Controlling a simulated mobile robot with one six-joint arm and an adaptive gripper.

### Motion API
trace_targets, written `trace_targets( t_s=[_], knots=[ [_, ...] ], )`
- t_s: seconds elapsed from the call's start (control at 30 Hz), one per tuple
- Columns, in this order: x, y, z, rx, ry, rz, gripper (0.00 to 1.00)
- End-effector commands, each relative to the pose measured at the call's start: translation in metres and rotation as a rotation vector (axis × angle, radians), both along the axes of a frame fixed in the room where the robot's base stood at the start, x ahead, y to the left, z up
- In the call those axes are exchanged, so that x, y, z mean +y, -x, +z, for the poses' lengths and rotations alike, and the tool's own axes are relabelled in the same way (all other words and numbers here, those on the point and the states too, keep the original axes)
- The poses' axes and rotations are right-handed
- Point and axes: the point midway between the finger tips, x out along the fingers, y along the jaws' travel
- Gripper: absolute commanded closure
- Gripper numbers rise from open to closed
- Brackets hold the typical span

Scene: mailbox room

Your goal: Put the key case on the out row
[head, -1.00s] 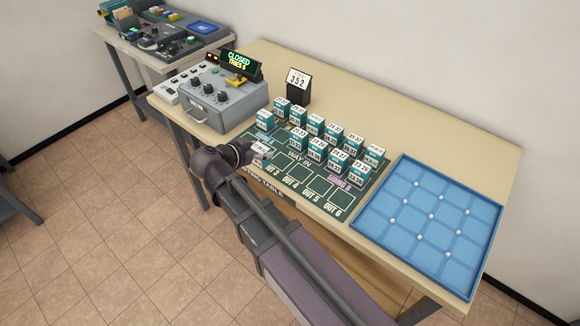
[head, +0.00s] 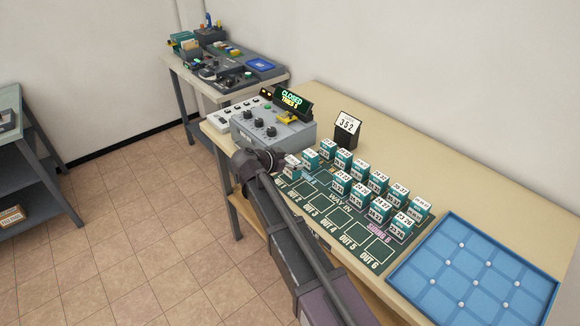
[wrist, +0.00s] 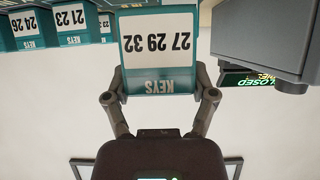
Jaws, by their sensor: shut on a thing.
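My gripper (head: 279,164) is shut on a white-and-teal key case (head: 292,166). In the wrist view the case (wrist: 161,45) fills the space between the fingers (wrist: 160,97), its label reading 27 29 32 KEYS upside down. In the head view the held case is at the left end of the dark green mat, apparently above it; the exact height is hard to tell. The out row (head: 340,226) is the line of outlined slots along the mat's near edge. OUT 2 to OUT 6 show and look empty; my arm hides the left end.
A grey control box (head: 274,131) with a CLOSED sign (head: 292,99) stands close behind my gripper. A 352 card stand (head: 347,128) is farther back. A blue tray (head: 470,278) lies at right.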

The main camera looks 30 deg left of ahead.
Motion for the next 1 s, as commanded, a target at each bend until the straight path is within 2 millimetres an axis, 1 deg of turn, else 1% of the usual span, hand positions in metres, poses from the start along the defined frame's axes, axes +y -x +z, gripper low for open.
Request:
trace_targets(
  t_s=[0.03,0.13,0.57,0.67,0.77,0.8,1.0],
  knots=[
    [0.006,-0.007,-0.001,0.0,0.0,0.0,0.78],
    [0.01,-0.012,-0.002,0.0,0.0,0.0,0.78],
    [0.012,-0.014,-0.002,0.0,0.0,0.001,0.78],
    [0.015,-0.018,-0.002,0.0,0.0,0.001,0.78],
    [0.022,-0.026,-0.003,0.0,0.0,0.001,0.78],
    [0.02,-0.024,-0.009,0.0,0.0,0.001,0.78],
    [0.019,-0.023,-0.028,0.0,0.0,0.001,0.78]
  ],
)
